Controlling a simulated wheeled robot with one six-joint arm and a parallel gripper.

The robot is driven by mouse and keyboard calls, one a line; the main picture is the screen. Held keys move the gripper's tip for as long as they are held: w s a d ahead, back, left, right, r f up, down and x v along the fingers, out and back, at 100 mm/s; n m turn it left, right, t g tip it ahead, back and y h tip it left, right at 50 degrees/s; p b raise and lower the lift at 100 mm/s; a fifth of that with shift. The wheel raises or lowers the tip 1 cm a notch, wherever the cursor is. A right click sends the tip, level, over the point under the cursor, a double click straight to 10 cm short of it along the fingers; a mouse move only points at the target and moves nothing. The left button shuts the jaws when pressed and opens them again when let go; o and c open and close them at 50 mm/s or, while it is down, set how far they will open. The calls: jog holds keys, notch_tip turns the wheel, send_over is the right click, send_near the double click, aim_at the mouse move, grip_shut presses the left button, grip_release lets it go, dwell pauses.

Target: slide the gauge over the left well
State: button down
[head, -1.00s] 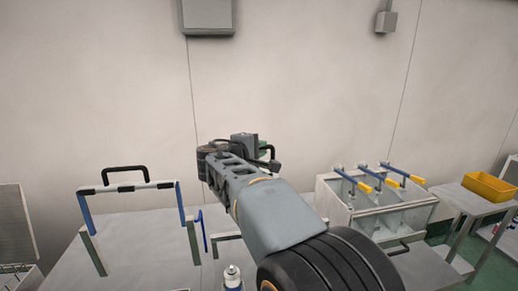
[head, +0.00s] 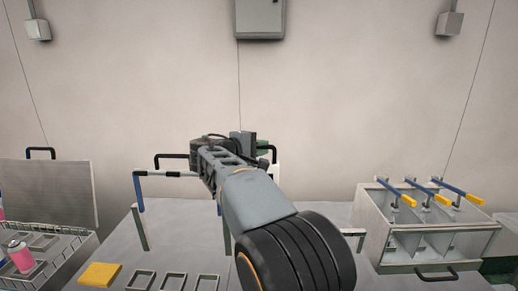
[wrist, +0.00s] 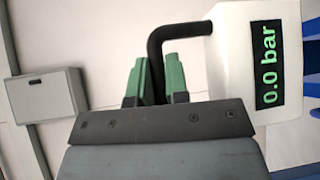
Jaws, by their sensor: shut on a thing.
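The gauge (wrist: 250,55) is a white box with a black screen that reads 0.0 bar in green, sideways in the wrist view. A bent black handle (wrist: 157,50) comes off it. My gripper (wrist: 158,78) has green fingers shut on this handle. In the head view my gripper (head: 263,146) is mostly behind my arm, and a white edge beside it (head: 276,172) looks like part of the gauge. Three rectangular frames stand in a row on the table; the leftmost (head: 129,279) may be the left well, but I cannot be sure.
A yellow block (head: 100,275) lies left of the frames. A blue and white stand (head: 140,222) with a black handle is behind them. A wire rack (head: 62,255) with a pink can is at far left. A metal box (head: 368,225) with yellow-tipped levers stands at right.

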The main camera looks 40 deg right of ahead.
jog(key=c, duration=1.1)
grip_release()
jog(key=shift+w+a, duration=0.15)
jog(key=shift+a, duration=0.05)
jog(key=a, duration=0.4)
jog(key=a+r+b, duration=0.1)
jog(key=a, duration=0.4)
jog(key=s+a+r, duration=0.1)
jog(key=a, duration=0.3)
jog(key=shift+s+a+b, duration=0.1)
jog(key=shift+a+b, duration=0.25)
jog(key=shift+b, duration=0.05)
